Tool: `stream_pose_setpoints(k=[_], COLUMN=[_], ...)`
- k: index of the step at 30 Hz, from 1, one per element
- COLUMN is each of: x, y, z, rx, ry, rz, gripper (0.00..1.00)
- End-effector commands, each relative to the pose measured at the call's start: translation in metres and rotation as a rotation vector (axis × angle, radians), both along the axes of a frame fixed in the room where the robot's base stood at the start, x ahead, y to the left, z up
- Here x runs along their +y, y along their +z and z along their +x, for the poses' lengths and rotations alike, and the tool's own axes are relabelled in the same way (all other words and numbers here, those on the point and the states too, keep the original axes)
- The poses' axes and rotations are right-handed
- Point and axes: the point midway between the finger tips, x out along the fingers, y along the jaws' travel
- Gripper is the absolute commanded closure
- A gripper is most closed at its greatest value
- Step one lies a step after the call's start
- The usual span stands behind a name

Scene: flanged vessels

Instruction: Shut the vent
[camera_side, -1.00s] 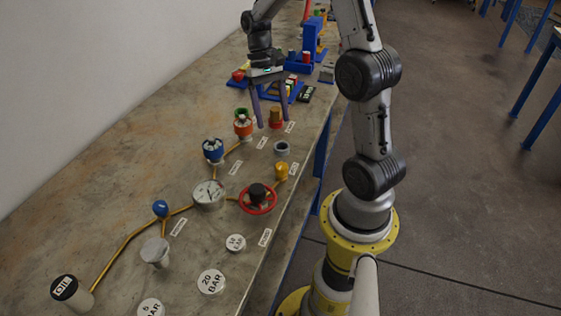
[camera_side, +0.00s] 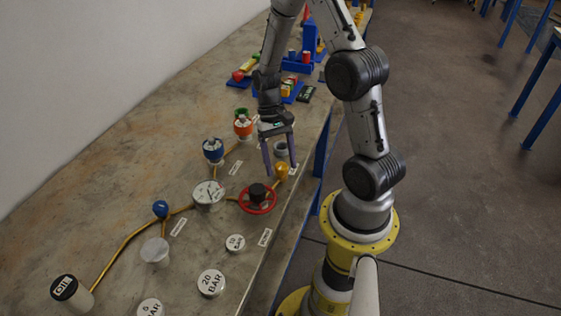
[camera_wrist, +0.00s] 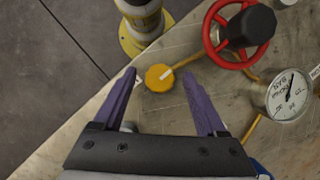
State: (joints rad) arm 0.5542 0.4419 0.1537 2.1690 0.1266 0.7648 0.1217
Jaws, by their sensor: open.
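A yellow knob (camera_side: 281,173) with a white mark on its top stands at the end of a short pipe branch near the table's right edge. I take it for the vent, but its label is not readable. In the wrist view the knob (camera_wrist: 158,78) sits between and just ahead of my purple fingertips. My gripper (camera_side: 280,167) is open, pointing down, with one finger on each side of the knob; it also shows in the wrist view (camera_wrist: 158,73). I cannot tell whether either finger touches it.
A red handwheel (camera_side: 258,199) with a black hub is close by, beside a pressure gauge (camera_side: 208,193). A blue-topped fitting (camera_side: 213,149) and an orange one (camera_side: 243,127) stand farther back. A grey ring fitting (camera_side: 280,149) is partly behind my gripper.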

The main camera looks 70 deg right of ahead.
Motion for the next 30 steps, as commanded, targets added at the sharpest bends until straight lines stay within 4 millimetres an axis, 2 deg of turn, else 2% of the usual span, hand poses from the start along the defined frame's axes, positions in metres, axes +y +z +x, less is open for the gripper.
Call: stream_pose_setpoints(k=[6,18,30], x=[0.0001,-0.0001,0.0003], y=[-0.0001,0.0002,0.0005], z=[0.0,0.0002,0.0009], rx=[0.0,0.0,-0.001], ry=[0.0,-0.001,0.05], rz=[0.0,0.0,-0.001], gripper=[0.28,0.99,1.0])
